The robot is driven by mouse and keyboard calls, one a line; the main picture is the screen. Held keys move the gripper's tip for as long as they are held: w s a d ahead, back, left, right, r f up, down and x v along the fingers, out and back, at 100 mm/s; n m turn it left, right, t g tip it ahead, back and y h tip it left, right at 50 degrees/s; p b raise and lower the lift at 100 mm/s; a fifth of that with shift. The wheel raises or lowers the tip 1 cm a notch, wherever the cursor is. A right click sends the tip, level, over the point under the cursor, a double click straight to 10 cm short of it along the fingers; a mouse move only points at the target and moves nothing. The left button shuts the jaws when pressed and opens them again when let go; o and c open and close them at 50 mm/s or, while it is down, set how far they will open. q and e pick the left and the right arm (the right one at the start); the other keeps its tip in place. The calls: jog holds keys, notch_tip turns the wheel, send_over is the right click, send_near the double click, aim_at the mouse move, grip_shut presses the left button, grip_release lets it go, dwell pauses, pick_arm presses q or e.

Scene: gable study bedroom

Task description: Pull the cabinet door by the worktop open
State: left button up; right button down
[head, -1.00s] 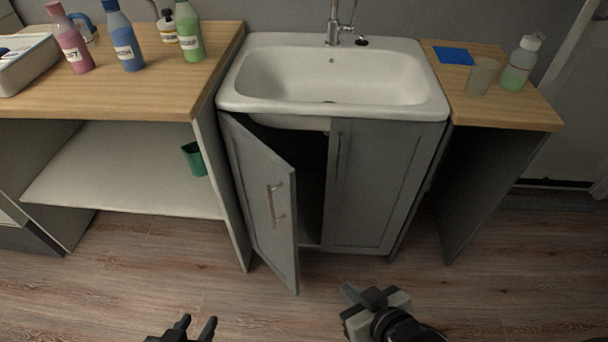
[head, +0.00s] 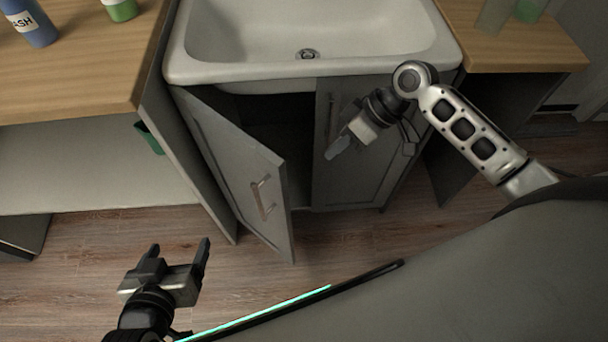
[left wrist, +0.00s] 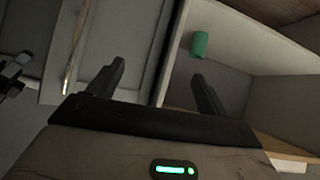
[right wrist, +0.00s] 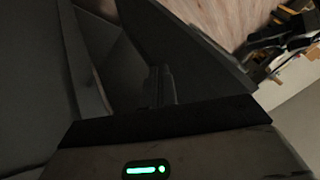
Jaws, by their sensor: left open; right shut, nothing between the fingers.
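The left cabinet door (head: 225,150) under the sink stands partly open, swung out toward me, with a metal bar handle (head: 262,197) near its free edge. The right door (head: 365,170) is closed. My right gripper (head: 335,148) is shut and empty, in front of the right door beside the dark opening. In the right wrist view, its fingers (right wrist: 162,86) are in front of a grey panel that looks like the open door (right wrist: 195,45). My left gripper (head: 178,247) is open and empty, low and left of the open door. The handle also shows in the left wrist view (left wrist: 75,50).
The white sink (head: 310,55) sits above the cabinet. A wooden worktop (head: 80,75) with bottles is at the left, over an open shelf (head: 90,175) with a green cup (head: 149,138). Another worktop (head: 515,45) is at the right. Wooden floor lies before the cabinet.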

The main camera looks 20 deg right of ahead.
jog(key=s+a+f, duration=0.1)
jog(key=a+f, duration=0.6)
jog(key=a, duration=0.2)
jog(key=shift+a+f, duration=0.15)
jog(key=shift+f, duration=0.2)
jog(key=shift+s+a, duration=0.1)
